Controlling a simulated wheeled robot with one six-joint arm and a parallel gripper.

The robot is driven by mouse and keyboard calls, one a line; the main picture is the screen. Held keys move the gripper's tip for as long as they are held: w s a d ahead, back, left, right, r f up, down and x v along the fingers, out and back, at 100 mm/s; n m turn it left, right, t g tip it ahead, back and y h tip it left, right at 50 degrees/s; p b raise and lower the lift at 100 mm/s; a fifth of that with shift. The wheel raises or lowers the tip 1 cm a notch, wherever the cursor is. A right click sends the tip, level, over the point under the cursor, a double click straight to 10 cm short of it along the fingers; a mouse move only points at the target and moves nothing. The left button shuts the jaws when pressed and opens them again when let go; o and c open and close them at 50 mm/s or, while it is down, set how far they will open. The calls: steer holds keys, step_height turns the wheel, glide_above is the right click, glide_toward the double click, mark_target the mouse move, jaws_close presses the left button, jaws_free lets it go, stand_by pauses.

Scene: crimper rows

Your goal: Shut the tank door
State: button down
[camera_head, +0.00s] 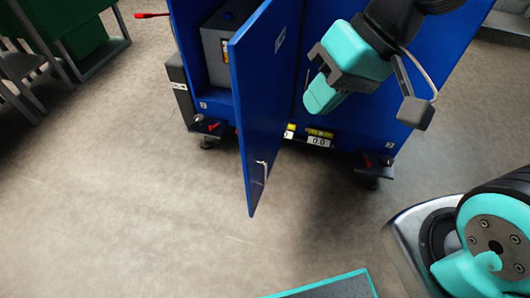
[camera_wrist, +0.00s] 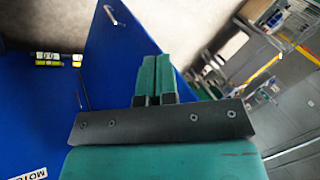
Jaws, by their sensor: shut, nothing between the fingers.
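The blue tank door (camera_head: 256,110) stands swung open on the front of the blue cabinet (camera_head: 364,115), its free edge pointing towards me. A metal handle (camera_head: 262,170) shows low on the door. Through the opening left of the door, a grey box (camera_head: 213,52) shows inside. My gripper (camera_head: 318,103) is shut and empty, in front of the cabinet to the right of the door. In the wrist view, the fingers (camera_wrist: 155,62) point towards the blue door (camera_wrist: 112,60), with its handle (camera_wrist: 113,16) at the top. I cannot tell whether the fingertips touch the door.
A green and grey frame (camera_head: 62,45) stands at the far left. A red lever (camera_head: 150,15) sticks out left of the cabinet. The floor (camera_head: 130,200) in front and to the left is clear. Small yellow and white labels (camera_head: 318,138) sit along the cabinet's lower edge.

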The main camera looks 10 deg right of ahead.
steer(key=w+d+f+m+t+y+b, duration=0.1)
steer(key=w+d+f+m+t+b, duration=0.1)
steer(key=w+f+m+b, duration=0.45)
steer(key=w+d+f+m+t+y+b, duration=0.1)
steer(key=w+d+f+m+t+b, duration=0.15)
steer(key=f+b, duration=0.85)
steer(key=p, duration=0.7)
glide_toward(254, 147)
steer(key=shift+g, duration=0.25)
steer(key=x, duration=0.5)
steer(key=shift+w+f, duration=0.1)
steer(key=shift+f, duration=0.4)
steer(key=shift+w+a, duration=0.35)
steer(key=shift+a, duration=0.15)
